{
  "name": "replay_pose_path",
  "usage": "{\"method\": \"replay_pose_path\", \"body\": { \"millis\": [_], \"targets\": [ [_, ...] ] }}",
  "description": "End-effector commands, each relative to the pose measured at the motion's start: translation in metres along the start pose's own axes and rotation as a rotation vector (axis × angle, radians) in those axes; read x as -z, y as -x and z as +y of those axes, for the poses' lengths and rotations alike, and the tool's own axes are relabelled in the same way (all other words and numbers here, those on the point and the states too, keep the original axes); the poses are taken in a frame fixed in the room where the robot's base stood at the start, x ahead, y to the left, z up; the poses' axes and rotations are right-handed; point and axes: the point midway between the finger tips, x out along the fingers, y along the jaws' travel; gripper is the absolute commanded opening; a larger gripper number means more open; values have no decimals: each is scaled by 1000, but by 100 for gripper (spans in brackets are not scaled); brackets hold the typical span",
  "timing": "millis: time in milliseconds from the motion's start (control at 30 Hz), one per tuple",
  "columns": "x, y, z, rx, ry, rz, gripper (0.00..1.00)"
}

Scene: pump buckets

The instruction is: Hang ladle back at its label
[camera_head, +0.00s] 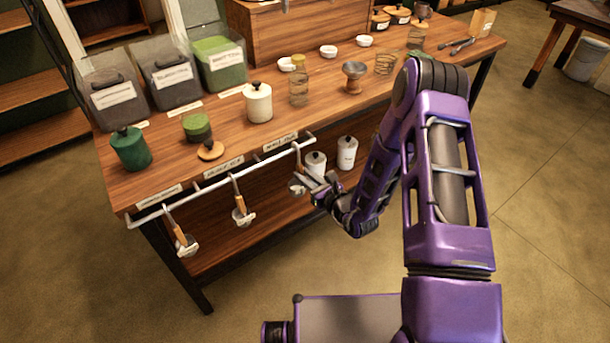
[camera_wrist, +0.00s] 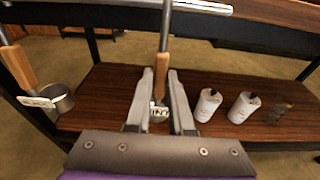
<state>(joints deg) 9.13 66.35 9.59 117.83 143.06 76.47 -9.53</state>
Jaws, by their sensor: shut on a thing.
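A ladle with a wooden handle stands upright between my gripper's fingers (camera_wrist: 160,84), which are shut on it. In the wrist view the held ladle (camera_wrist: 165,48) has its metal shaft rising to the rail (camera_wrist: 196,6); whether its hook sits on the rail is hidden. In the head view my gripper (camera_head: 318,188) is at the rail's right end, below a white label (camera_head: 280,142). The held ladle (camera_head: 297,167) shows there beside the gripper. Two other ladles hang from the rail, one in the middle (camera_head: 240,206) and one at the left (camera_head: 180,236), below their own labels (camera_head: 223,166) and (camera_head: 158,195).
White canisters (camera_wrist: 207,105) stand on the lower shelf (camera_wrist: 105,92) behind the ladle. The tabletop (camera_head: 330,115) above holds jars, several bins and a green pot (camera_head: 131,149). The floor before the table is open.

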Motion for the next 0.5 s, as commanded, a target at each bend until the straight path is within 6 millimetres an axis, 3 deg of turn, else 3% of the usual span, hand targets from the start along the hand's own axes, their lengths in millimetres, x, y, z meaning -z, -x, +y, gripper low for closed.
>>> {"method": "replay_pose_path", "body": {
  "millis": [33, 67, 233, 500],
  "targets": [
    [0, 0, 0, 0, 0, -1, 0],
    [0, 0, 0, 0, 0, -1, 24],
    [0, 0, 0, 0, 0, 0, 54],
    [0, 0, 0, 0, 0, 0, 55]
  ]
}}
